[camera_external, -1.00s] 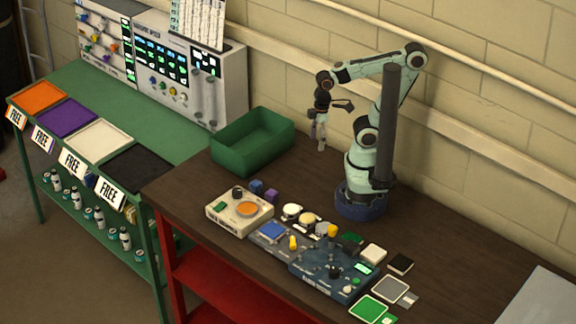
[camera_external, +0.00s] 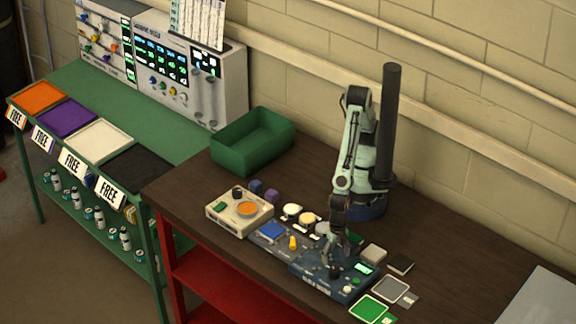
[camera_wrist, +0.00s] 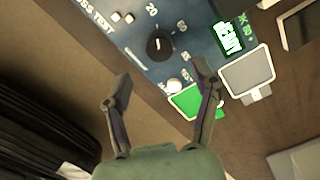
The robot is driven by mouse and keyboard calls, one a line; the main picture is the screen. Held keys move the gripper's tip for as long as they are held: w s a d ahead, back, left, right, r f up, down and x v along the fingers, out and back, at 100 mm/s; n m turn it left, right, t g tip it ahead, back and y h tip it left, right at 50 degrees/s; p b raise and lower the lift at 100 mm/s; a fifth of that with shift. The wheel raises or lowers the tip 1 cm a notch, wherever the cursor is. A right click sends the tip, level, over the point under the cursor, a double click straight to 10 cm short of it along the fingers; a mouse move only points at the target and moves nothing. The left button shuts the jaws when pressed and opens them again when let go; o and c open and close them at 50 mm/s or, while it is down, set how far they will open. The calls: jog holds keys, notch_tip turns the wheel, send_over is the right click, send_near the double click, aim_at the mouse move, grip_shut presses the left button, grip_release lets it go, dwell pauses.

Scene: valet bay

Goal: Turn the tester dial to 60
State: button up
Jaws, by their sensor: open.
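The blue tester (camera_external: 312,276) sits on the dark bench, and its panel (camera_wrist: 120,40) fills the upper part of the wrist view. Its round black dial (camera_wrist: 160,44) has white numbers around it; 20 is readable, the others are unclear. A faint pale mark shows on the dial, but I cannot read its setting. A lit green display (camera_wrist: 227,38) is to its right. My gripper (camera_wrist: 162,84) is open and empty, its two fingers apart, with the dial ahead of the gap. In the external view my gripper (camera_external: 338,250) is above the tester and partly hides it.
A white knob (camera_wrist: 174,86) sits near the right finger. A green pad (camera_external: 369,308) and a grey pad (camera_external: 390,291) lie beside the tester. A cream device (camera_external: 228,217) and a green bin (camera_external: 258,153) stand to the left.

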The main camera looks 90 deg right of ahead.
aim_at(334, 270)
notch_tip(334, 270, down, 6)
dwell(0.4)
grip_shut()
